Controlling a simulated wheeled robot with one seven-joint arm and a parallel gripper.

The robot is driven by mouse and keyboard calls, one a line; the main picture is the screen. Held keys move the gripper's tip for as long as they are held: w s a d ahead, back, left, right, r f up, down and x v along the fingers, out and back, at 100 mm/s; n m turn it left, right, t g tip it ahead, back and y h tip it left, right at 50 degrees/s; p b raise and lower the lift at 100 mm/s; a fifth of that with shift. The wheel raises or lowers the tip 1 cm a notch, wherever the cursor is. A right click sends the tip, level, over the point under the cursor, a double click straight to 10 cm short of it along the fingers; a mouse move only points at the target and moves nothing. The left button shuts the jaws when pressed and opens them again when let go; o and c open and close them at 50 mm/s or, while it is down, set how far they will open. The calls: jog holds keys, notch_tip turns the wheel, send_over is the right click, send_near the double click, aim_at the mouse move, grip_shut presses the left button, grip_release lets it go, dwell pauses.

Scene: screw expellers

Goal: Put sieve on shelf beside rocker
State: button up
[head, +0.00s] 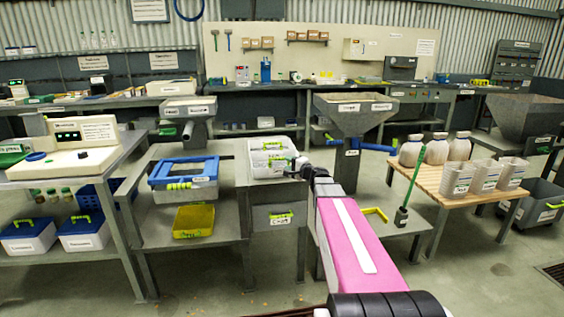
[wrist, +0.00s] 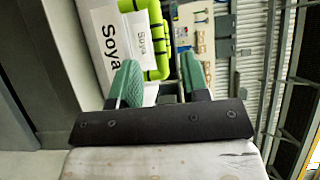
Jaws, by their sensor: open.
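A light grey box (head: 262,146) with a yellow-green handle, which may be the sieve, sits on the grey cabinet. In the wrist view the box (wrist: 112,28) carries "Soya" labels. My gripper (head: 294,164) is at its right front side. In the wrist view my gripper (wrist: 158,66) is open, its green fingers either side of the yellow-green handle (wrist: 157,45); I cannot tell if they touch it. A blue frame (head: 184,170), possibly the rocker, sits over a grey tray with a yellow-green handle, left of the cabinet. A yellow tray (head: 194,221) lies on the shelf below.
A lower drawer (head: 279,217) with a yellow-green handle is in the cabinet. A grey hopper machine (head: 350,112) stands just right of my gripper. A wooden table (head: 455,183) with jars and buckets is further right. Bare shelf surrounds the yellow tray.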

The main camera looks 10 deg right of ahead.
jog(key=s+a+f+n+g+h, duration=0.1)
jog(key=s+a+f+n+g, duration=0.35)
jog(key=s+f, duration=0.3)
jog(key=s+a+f+n+g+h, duration=0.1)
jog(key=s+a+f+n+g, duration=0.2)
jog(key=s+f+g, duration=0.35)
jog(key=s+d+f+n+g+h, duration=0.2)
jog(key=s+f+h, duration=0.2)
jog(key=s, duration=0.4)
jog(key=s+d+f+n+g+h, duration=0.1)
jog(key=s+f+n+g+h, duration=0.1)
jog(key=s, duration=0.6)
notch_tip(320, 180, down, 3)
jog(key=shift+s+d+r+h, duration=0.15)
jog(key=shift+d+h, duration=0.2)
jog(key=shift+h, duration=0.55)
